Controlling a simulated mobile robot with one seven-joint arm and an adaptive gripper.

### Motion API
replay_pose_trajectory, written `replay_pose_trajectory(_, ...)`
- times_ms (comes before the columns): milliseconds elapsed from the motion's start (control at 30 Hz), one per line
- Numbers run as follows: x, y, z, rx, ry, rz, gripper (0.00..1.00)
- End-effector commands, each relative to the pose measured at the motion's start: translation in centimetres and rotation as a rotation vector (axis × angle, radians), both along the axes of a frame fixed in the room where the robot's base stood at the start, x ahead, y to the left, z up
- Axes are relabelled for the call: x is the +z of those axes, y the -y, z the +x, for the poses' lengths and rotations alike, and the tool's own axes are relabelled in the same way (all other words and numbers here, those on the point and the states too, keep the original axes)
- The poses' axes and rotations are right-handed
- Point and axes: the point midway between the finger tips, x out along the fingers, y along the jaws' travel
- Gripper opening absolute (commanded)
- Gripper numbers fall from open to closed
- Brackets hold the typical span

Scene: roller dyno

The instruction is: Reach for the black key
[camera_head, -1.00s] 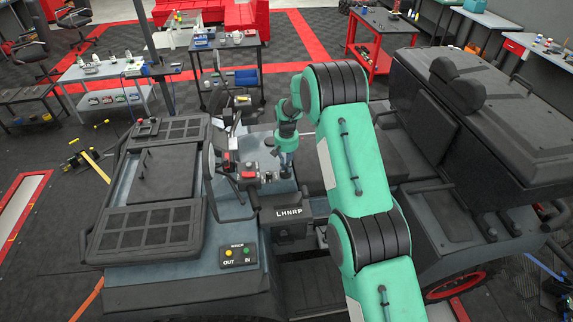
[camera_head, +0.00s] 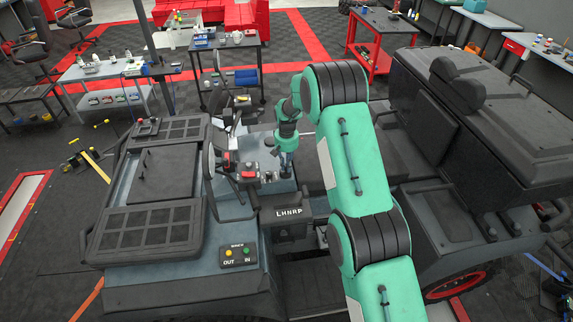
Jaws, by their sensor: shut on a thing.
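My green arm reaches over the vehicle from the lower right. My gripper (camera_head: 286,171) points down at the vehicle's dashboard, just right of the red switches (camera_head: 247,174) and above the LHNRP panel (camera_head: 289,212). Its fingers are small and dark here, and they look closed together on something at the dash. The black key itself is too small and dark to make out, and the fingertips cover that spot.
The steering wheel (camera_head: 211,172) stands left of my gripper. The winch panel (camera_head: 238,255) is on the near bodywork. Workbenches and a red cart (camera_head: 371,58) stand behind, with open floor around the vehicle.

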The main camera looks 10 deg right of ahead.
Motion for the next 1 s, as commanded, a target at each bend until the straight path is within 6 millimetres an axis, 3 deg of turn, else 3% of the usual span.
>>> replay_pose_trajectory(433, 0.00, 0.00, 0.04, -0.061, 0.001, 0.000, 0.00)
replay_pose_trajectory(1000, -0.12, 0.04, 0.01, -0.548, 0.000, 0.000, 0.00)
